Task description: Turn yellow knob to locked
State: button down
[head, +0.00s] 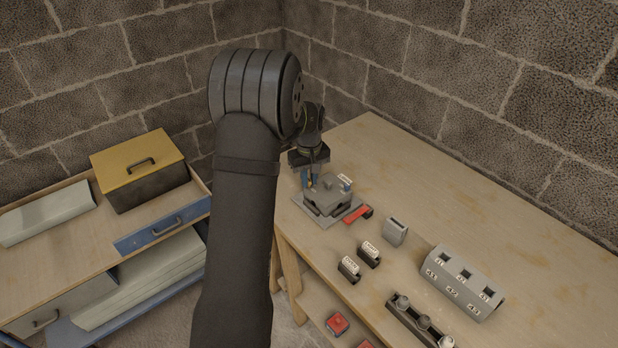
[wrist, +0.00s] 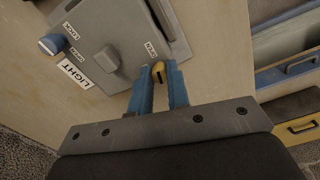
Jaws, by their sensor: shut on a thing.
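The yellow knob (wrist: 158,69) sits on the edge of a grey box (wrist: 125,25), with a dark mark on it running roughly up and down in the wrist view. My gripper (wrist: 161,78) has blue fingers on either side of the knob and is shut on it. A small white label (wrist: 151,49) is beside the knob; its text is too small to read surely. In the head view my gripper (head: 308,181) reaches down at the left side of the grey box (head: 328,197), and the fingers hide most of the knob.
The box also has a blue knob (wrist: 52,44), a grey lever (wrist: 108,58) and a LIGHT label (wrist: 75,74). A red handle (head: 357,214) is beside its plate. Small labelled blocks (head: 369,254) and a numbered grey rack (head: 462,282) stand nearer on the bench. The far right bench top is clear.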

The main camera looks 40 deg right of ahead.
aim_at(309, 180)
jog(key=m, duration=1.1)
jog(key=shift+m, duration=2.1)
jog(key=c, duration=1.3)
grip_release()
jog(key=shift+c, duration=0.2)
notch_tip(309, 180, up, 17)
jog(key=shift+r, duration=0.2)
